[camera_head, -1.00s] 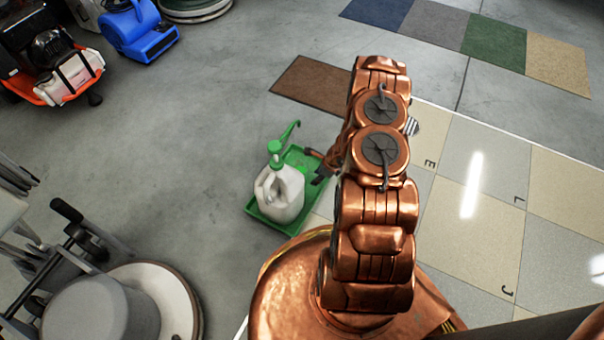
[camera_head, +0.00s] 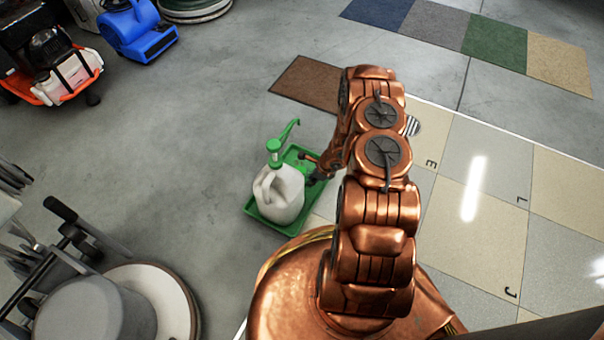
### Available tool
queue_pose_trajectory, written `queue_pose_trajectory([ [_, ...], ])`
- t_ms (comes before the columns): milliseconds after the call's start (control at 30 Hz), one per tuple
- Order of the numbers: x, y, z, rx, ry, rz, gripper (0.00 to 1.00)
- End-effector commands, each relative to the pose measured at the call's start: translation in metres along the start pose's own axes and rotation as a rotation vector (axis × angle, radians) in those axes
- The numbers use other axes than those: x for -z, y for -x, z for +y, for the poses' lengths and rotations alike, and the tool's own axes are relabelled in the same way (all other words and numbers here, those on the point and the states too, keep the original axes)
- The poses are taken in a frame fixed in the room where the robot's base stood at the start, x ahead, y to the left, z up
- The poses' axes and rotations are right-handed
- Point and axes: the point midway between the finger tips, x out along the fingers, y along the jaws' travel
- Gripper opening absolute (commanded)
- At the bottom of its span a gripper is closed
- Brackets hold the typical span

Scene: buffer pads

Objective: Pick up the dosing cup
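I cannot make out a dosing cup; it may be hidden by my gripper or by the jug. My gripper (camera_head: 311,168) is at the right edge of a green tray (camera_head: 254,209), reaching over it from the right. It is small and dark here, and I cannot tell whether its fingers are open or shut or hold anything. A white jug (camera_head: 280,195) with a green pump (camera_head: 275,152) stands upright in the tray, just left of my gripper. The pump's spout points up and right.
A brown mat (camera_head: 308,85) lies beyond the tray. A striped round thing (camera_head: 413,126) shows partly behind my arm. A floor machine (camera_head: 125,305) stands at lower left, and a blue blower (camera_head: 137,32) at upper left. Grey floor left of the tray is clear.

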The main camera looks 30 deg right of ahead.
Motion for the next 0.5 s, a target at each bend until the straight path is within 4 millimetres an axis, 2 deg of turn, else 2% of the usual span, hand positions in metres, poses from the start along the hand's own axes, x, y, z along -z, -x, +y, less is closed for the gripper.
queue_pose_trajectory([
  [33,0.0,0.0,0.0,0.0,0.0,0.0,0.12],
  [167,0.0,0.0,-0.0001,0.0,0.0,0.0,0.0],
  [500,0.0,0.0001,-0.0002,0.0,0.0,0.0,0.0],
])
